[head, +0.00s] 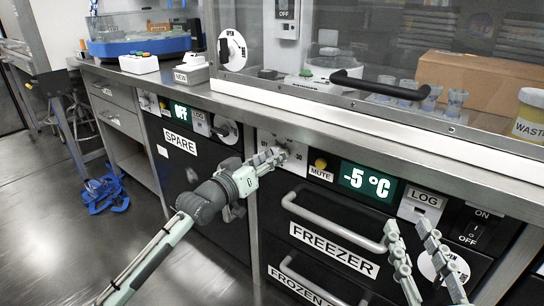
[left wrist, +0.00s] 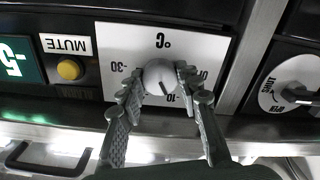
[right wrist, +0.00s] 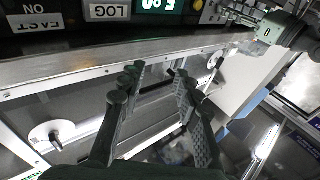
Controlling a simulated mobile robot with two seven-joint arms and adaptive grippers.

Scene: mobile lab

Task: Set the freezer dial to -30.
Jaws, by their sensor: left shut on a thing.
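The freezer dial is a round pale knob (left wrist: 158,77) on a white °C scale plate (left wrist: 112,42) in the left wrist view, where the scale appears upside down with 30 at left and 10 at lower right. Its dark pointer mark aims down toward the 10 side. My left gripper (head: 277,157) is shut on the dial, with one finger on each side of it. In the head view the gripper hides most of the dial. The freezer display (head: 366,182) reads -5 °C. My right gripper (head: 412,236) is open and empty in front of the freezer's right side.
The yellow MUTE button (head: 320,163) sits between dial and display. The freezer drawer handle (head: 330,222) sticks out below. A LOG panel (head: 422,203) and an ON/OFF switch (head: 480,226) are at right. The SPARE unit (head: 180,142) is at left, its display OFF.

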